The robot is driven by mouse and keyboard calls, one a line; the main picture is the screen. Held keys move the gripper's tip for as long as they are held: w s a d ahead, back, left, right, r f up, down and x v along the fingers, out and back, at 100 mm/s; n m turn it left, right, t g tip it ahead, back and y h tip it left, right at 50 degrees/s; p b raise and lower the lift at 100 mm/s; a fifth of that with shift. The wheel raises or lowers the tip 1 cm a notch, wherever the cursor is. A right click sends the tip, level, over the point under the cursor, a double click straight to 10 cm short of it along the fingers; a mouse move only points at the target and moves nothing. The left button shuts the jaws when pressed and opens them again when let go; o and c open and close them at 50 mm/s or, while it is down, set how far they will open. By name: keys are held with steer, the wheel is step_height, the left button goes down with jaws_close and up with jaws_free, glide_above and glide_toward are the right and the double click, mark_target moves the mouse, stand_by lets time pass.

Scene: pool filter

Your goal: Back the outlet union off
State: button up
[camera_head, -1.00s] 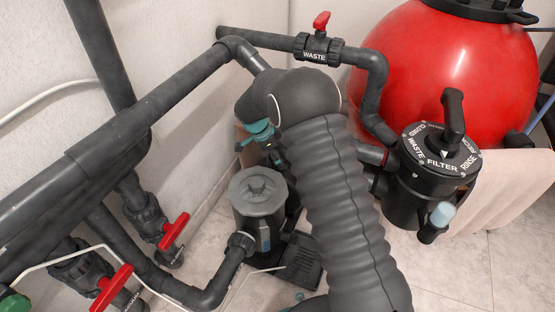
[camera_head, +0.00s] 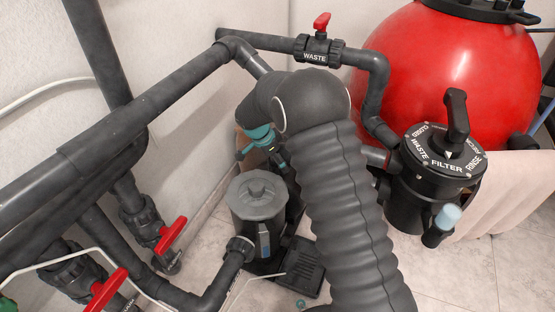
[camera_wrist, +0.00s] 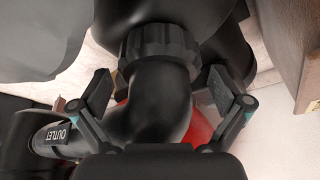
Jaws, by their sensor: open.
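The outlet union (camera_wrist: 160,45) is a dark ribbed nut at the top middle of the wrist view. A smooth black elbow pipe (camera_wrist: 160,105) runs from it towards the camera. My gripper (camera_wrist: 160,76) is open, with one grey pad left of the nut and elbow and the other to the right. Gaps show on both sides, and the pads look apart from the nut. In the head view my arm covers much of the middle, so the union cannot be made out there.
A red filter tank (camera_head: 450,65) stands at the right, with a multiport valve (camera_head: 440,160) before it. A grey-lidded pump (camera_head: 257,195) sits on the tiles. A WASTE valve (camera_head: 318,48) and red-handled valves (camera_head: 170,235) are on the pipes along the wall.

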steer(key=v, duration=1.2)
steer(key=shift+a, duration=0.1)
